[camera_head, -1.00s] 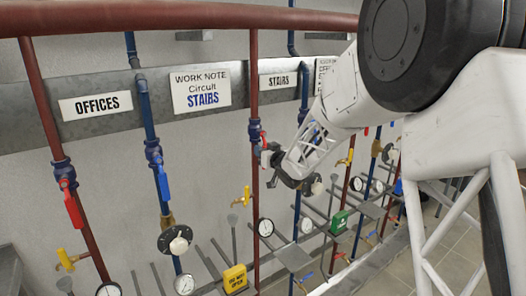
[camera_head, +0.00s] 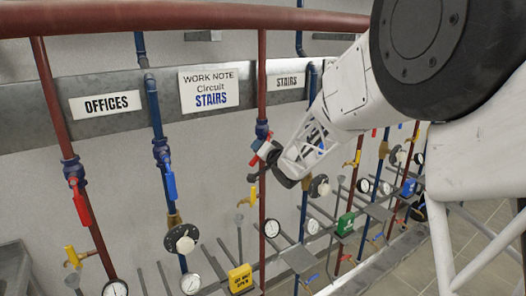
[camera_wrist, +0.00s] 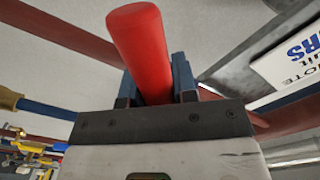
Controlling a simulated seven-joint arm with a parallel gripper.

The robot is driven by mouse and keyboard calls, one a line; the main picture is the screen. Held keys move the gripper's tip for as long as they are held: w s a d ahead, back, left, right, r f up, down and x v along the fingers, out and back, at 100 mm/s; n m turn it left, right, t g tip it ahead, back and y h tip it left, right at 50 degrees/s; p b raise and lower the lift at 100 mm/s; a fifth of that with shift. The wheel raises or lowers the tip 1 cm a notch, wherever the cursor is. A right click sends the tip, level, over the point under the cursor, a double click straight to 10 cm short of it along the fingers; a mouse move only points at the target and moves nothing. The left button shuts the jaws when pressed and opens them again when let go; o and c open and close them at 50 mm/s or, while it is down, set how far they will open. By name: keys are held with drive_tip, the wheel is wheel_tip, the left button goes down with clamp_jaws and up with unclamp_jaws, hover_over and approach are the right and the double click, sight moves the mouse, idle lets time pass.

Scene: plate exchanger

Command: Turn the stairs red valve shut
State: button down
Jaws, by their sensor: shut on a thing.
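The stairs red valve is on the red pipe (camera_head: 262,215) beside the "STAIRS" sign (camera_head: 287,81). Its blue body (camera_head: 262,130) shows in the head view. Its red handle (camera_head: 254,162) is partly hidden by my gripper and looks slanted across the pipe. My gripper (camera_head: 262,158) is at the handle, just below the valve body. In the wrist view the red handle (camera_wrist: 140,45) lies between the two dark fingers of my gripper (camera_wrist: 157,82), which are shut on it. The handle's end sticks out past the fingers.
To the left, the offices pipe has a red-handled valve (camera_head: 80,208) hanging down, and a blue pipe has a blue handle (camera_head: 170,183). A yellow tap (camera_head: 253,176), gauges (camera_head: 271,228) and grey brackets crowd the lower wall. A red pipe runs across the top.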

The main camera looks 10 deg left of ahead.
drive_tip(key=shift+s+a+r+m, duration=0.2)
drive_tip(key=shift+r+m, duration=0.5)
drive_tip(key=shift+m, duration=0.75)
drive_tip(key=shift+s+a+r+m, duration=0.2)
drive_tip(key=shift+r+m, duration=0.55)
drive_tip(key=shift+m, duration=0.75)
drive_tip(key=shift+s+a+r+m, duration=0.2)
drive_tip(key=shift+r+m, duration=0.5)
drive_tip(key=shift+m, duration=0.75)
drive_tip(key=c, duration=0.9)
unclamp_jaws()
drive_tip(key=shift+s+d, duration=0.1)
drive_tip(key=v, duration=0.7)
drive_tip(key=shift+s+d, duration=0.2)
drive_tip(key=shift+d, duration=0.05)
